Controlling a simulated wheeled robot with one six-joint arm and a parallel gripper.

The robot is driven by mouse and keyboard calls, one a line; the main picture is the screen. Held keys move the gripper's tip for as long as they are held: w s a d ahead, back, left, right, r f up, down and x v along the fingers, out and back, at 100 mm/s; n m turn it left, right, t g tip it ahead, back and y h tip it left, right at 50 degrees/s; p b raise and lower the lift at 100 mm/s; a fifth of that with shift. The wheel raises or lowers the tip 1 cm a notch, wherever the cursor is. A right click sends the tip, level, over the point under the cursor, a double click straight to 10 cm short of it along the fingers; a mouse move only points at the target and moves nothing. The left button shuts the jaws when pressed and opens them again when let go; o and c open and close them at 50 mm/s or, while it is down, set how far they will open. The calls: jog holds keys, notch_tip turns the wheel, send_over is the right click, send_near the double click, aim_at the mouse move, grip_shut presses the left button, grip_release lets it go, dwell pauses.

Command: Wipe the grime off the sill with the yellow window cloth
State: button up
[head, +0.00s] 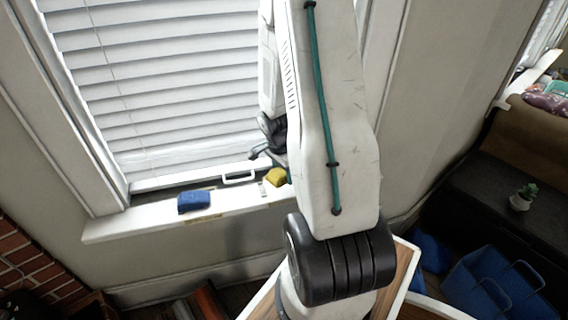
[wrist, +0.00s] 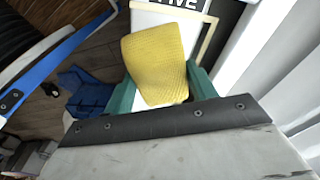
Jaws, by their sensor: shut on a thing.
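The yellow window cloth (wrist: 157,62) sits between the teal fingers of my gripper (wrist: 162,92) in the wrist view, and the fingers are shut on it. In the head view the yellow cloth (head: 276,177) shows at the right part of the white sill (head: 140,224), beside my arm. My gripper (head: 270,157) is partly hidden there by my arm. I cannot tell whether the cloth touches the sill. No grime is clearly visible; my arm hides the sill's right end.
A blue cloth or sponge (head: 194,201) lies on the sill to the left. A window with closed white blinds (head: 165,85) rises behind the sill. A black-and-white label (wrist: 176,4) shows beyond the cloth. Blue bins (head: 480,288) and a potted plant (head: 521,198) are at right.

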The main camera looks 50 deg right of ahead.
jog(key=shift+r, duration=1.65)
